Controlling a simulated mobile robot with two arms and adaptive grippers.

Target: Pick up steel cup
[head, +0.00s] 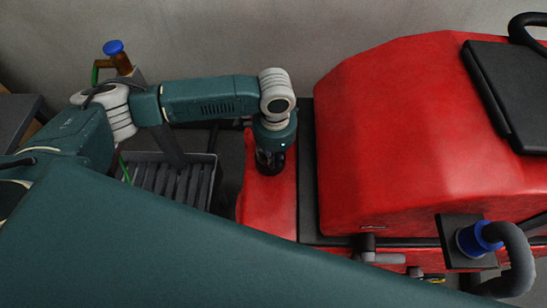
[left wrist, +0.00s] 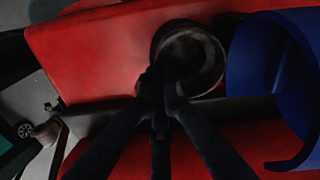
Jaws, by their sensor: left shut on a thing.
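The steel cup (left wrist: 205,72) is a dark, round, open vessel in the left wrist view, by the red machine surface. My left gripper (left wrist: 161,88) has its dark fingers together at the cup's near rim and is shut on it. In the head view my left gripper (head: 269,163) points down over the low red part of the machine. There the cup is hidden or too dark to make out. My right gripper is not in view.
The red scrubber machine (head: 400,140) rises just right of the gripper. A large blue curved thing (left wrist: 250,65) is close beside the cup. A grey ribbed tray (head: 165,178) lies to the left, and a pale wall (head: 230,40) stands behind. A blue-collared hose (head: 515,260) is at lower right.

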